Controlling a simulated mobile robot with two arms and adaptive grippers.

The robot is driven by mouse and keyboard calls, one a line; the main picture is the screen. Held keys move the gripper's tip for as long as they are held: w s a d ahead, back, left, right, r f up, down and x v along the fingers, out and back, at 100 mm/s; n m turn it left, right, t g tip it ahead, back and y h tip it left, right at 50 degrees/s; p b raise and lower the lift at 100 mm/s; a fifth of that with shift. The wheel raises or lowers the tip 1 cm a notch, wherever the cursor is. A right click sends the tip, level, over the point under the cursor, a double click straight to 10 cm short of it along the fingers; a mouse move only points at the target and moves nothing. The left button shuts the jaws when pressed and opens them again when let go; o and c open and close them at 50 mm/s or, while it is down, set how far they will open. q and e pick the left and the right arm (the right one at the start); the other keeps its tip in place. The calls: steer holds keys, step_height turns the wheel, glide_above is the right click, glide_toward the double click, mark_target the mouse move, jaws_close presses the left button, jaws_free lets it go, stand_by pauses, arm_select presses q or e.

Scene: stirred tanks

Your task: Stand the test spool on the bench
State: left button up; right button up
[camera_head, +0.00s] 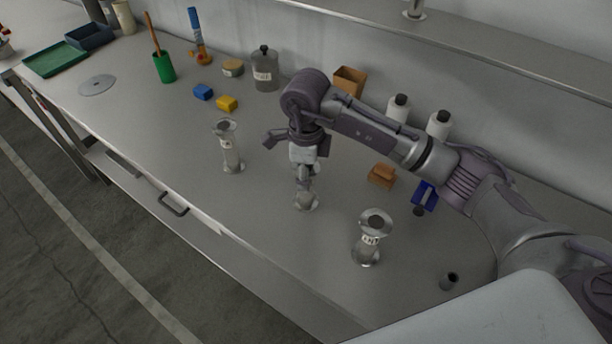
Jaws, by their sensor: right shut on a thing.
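My right gripper (304,178) points down over the middle of the bench (180,190). It is shut on a metal spool, whose round lower flange (306,203) shows below the fingers. The rest of this spool is mostly hidden by the gripper. It looks about upright, with its flange at or very near the bench top; I cannot tell whether it touches. A labelled metal spool (231,152) stands upright to the left, and another labelled spool (367,246) stands upright to the right, nearer the front. My left gripper is not in view.
Blue (202,92) and yellow (227,103) blocks lie behind the left spool. A grey jar (265,70), white bottles (438,125), an orange-brown block (382,175) and a blue item (425,195) stand farther back or right. A small dark cylinder (449,281) is front right. The bench's front left is clear.

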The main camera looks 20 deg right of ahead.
steer(key=shift+f, duration=1.2)
steer(key=o, duration=1.4)
steer(key=shift+c, duration=0.2)
steer(key=shift+r, duration=0.15)
step_height(320, 180, up, 11)
steer(key=b, duration=0.3)
steer(key=shift+r, duration=0.55)
